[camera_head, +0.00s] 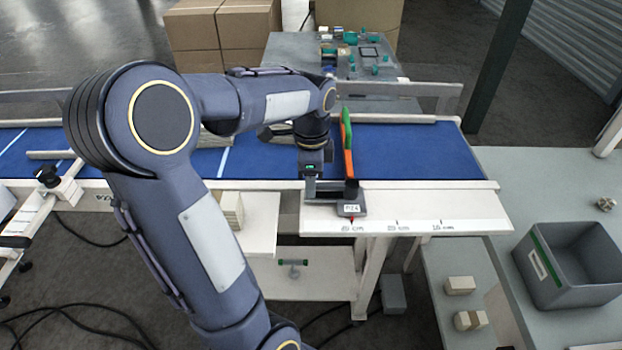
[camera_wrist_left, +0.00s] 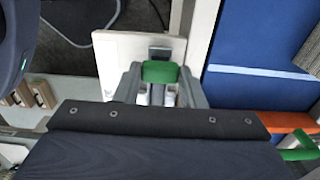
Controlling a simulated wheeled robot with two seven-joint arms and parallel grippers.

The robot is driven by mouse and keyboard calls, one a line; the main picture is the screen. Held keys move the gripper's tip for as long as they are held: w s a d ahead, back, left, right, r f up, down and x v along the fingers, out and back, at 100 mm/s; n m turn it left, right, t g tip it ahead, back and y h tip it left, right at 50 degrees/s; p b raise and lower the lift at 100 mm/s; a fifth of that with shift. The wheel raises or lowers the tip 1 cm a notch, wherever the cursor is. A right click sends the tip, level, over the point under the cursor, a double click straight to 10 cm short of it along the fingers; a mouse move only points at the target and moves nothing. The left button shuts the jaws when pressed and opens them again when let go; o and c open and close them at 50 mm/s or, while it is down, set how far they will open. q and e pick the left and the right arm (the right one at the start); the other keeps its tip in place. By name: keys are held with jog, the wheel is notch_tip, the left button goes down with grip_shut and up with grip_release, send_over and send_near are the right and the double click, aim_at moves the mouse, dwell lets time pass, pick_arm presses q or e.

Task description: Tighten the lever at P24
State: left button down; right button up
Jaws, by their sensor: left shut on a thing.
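The P24 bracket (camera_head: 351,209) is a dark block with a white "P24" label at the conveyor's front edge. A red pointer beneath it is by a scale marked in cm. An upright orange and green guide bar (camera_head: 348,160) rises behind it and also shows at the right of the left wrist view (camera_wrist_left: 285,122). My left gripper (camera_head: 325,188) is at the bracket, just left of the bar. In the left wrist view, its fingers (camera_wrist_left: 160,88) are shut on a green lever (camera_wrist_left: 160,72). In the head view the lever is hidden by the gripper. My right gripper is out of view.
The blue conveyor belt (camera_head: 420,150) runs behind the bracket. A grey bin (camera_head: 570,265) and small cartons (camera_head: 460,285) are on the right bench. Stacked boxes (camera_head: 222,30) and a grey table with small parts (camera_head: 365,58) are at the back.

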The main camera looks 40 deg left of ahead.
pick_arm(q)
jog(key=shift+w+r, duration=0.1)
jog(key=c, duration=0.9)
grip_release()
notch_tip(320, 180, up, 8)
jog(key=shift+f, duration=0.1)
jog(key=s+d+f+n+t+h, duration=0.1)
jog(key=s+d+n, duration=0.1)
jog(key=s+d, duration=0.1)
jog(key=s+d+f+n+t, duration=0.1)
jog(key=s+d+n, duration=0.1)
jog(key=s+d, duration=0.1)
jog(key=s+d+f+n+t+h, duration=0.1)
jog(key=s+d+n, duration=0.1)
jog(key=d, duration=0.3)
jog(key=shift+s+d+n+t+h, duration=0.2)
jog(key=shift+s+n+t+h, duration=0.15)
jog(key=shift+s, duration=0.2)
jog(key=s+d+f+n, duration=0.1)
jog(key=s+d+f+n+t, duration=0.1)
jog(key=d+n, duration=0.1)
jog(key=s+d+f+n+t+h, duration=0.1)
jog(key=s+d, duration=0.1)
jog(key=shift+d+f+n, duration=0.25)
jog(key=shift+f, duration=0.15)
jog(key=shift+c, duration=0.3)
